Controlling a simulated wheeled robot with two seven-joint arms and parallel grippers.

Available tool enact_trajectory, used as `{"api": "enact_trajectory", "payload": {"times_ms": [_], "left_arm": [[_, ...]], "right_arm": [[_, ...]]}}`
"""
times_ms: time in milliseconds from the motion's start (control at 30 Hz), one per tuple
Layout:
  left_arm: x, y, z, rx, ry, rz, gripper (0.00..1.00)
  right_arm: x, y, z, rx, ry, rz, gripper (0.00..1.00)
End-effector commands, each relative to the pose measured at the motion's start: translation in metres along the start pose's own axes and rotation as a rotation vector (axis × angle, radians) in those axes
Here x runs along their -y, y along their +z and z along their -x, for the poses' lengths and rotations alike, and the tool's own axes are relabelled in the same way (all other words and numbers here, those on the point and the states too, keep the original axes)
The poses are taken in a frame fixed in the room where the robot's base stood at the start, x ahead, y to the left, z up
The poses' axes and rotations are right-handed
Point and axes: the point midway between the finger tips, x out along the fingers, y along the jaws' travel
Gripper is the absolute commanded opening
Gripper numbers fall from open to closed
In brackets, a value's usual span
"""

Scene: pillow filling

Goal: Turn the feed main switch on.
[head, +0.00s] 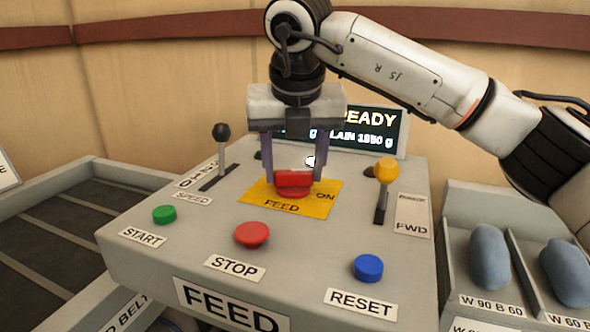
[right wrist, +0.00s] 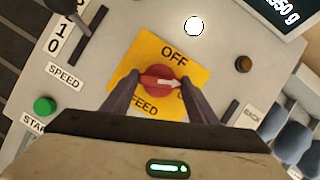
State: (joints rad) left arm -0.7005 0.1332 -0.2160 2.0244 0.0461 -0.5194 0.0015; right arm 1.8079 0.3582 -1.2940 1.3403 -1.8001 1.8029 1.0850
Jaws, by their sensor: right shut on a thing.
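The feed main switch (head: 293,184) is a red rotary knob on a yellow plate (head: 259,198) in the middle of the grey console. My right gripper (head: 293,179) comes down from above with a finger on either side of the knob and is shut on it. In the right wrist view, the knob (right wrist: 158,84) shows a white arrow pointing right, toward a label partly hidden by my right finger. OFF (right wrist: 174,57) is at the top of the plate there. In the head view, the ON label (head: 325,197) is at the plate's right. My left gripper is not in view.
A black-knobbed lever (head: 222,135) stands left of the switch and a yellow-knobbed lever (head: 386,170) right. In front are green START (head: 164,214), red STOP (head: 251,234) and blue RESET (head: 368,267) buttons. A display (head: 385,128) reading READY stands behind.

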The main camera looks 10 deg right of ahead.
Motion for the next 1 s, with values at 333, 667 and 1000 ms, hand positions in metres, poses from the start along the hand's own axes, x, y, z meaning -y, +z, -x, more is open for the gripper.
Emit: {"api": "enact_trajectory", "payload": {"times_ms": [333, 667, 1000], "left_arm": [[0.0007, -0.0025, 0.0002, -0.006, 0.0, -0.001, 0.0], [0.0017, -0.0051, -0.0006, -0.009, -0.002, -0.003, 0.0], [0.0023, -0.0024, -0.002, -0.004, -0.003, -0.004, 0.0]], "right_arm": [[-0.0024, 0.0011, 0.0013, 0.002, -0.106, -0.256, 0.31], [-0.0035, 0.0013, 0.0011, 0.001, -0.158, -0.387, 0.31], [-0.0033, 0.0015, 0.0009, 0.001, -0.17, -0.418, 0.31]]}}
